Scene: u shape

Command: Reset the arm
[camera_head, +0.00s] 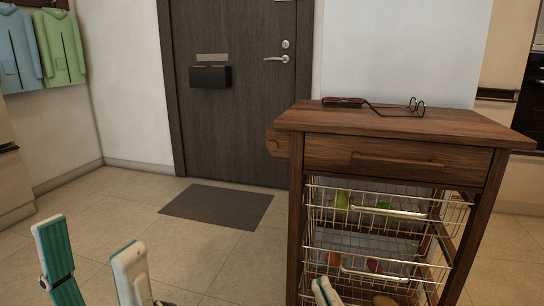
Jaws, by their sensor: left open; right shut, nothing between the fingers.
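My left gripper (90,243) shows at the bottom left, with two white fingers and teal pads spread wide apart. It is open over the tiled floor, with nothing between the fingers. My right gripper (325,290) shows only as a pale fingertip at the bottom edge, in front of the cart's wire baskets. It is shut and I see nothing held in it. The rest of both arms is out of view.
A wooden cart (400,167) stands at the right, close to my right gripper. A dark door (240,130) and grey mat (216,206) are behind.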

